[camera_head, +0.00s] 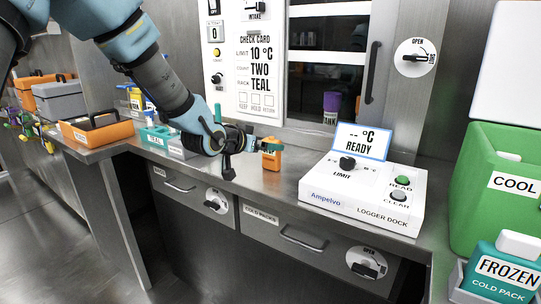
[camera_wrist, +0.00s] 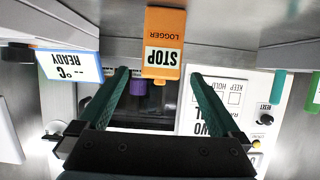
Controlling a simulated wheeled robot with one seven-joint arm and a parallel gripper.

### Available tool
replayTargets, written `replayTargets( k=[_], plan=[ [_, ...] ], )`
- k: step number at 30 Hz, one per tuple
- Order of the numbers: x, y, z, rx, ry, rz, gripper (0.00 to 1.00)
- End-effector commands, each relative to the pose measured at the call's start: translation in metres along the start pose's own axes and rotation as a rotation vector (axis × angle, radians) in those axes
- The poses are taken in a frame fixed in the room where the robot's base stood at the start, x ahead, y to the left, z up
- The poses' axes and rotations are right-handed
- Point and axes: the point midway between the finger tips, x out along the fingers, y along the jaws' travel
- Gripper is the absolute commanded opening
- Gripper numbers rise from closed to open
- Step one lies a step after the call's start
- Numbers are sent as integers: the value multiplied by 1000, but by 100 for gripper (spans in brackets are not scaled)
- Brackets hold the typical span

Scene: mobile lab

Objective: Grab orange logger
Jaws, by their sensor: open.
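The orange logger (camera_head: 271,161) stands on the steel counter, left of the white logger dock (camera_head: 362,195). In the wrist view the logger (camera_wrist: 163,28) appears upside down, with a white "STOP" label and "LOGGER" printed on it. My gripper (camera_head: 254,144) is beside the logger in the head view. In the wrist view my gripper (camera_wrist: 160,74) has its two green fingers wide apart, with the logger's end in line with the gap between them. Nothing is held. Contact between fingers and logger cannot be made out.
The dock's display (camera_head: 361,141) reads "-- °C READY". A green "COOL" bin (camera_head: 497,190) and a teal "FROZEN" cold pack (camera_head: 503,273) are at the right. An orange bin (camera_head: 97,131) is at the left. A check card panel (camera_head: 262,75) stands behind the counter.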

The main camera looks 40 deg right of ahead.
Motion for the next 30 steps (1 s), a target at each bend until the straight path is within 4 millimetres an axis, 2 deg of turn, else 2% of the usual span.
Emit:
replayTargets(
  k=[10, 20, 30],
  plan=[
    [44, -3, 1, 0, -2, 1, 100],
    [50, -4, 1, 0, -1, -1, 99],
    [50, -4, 1, 0, -2, -1, 61]
  ],
)
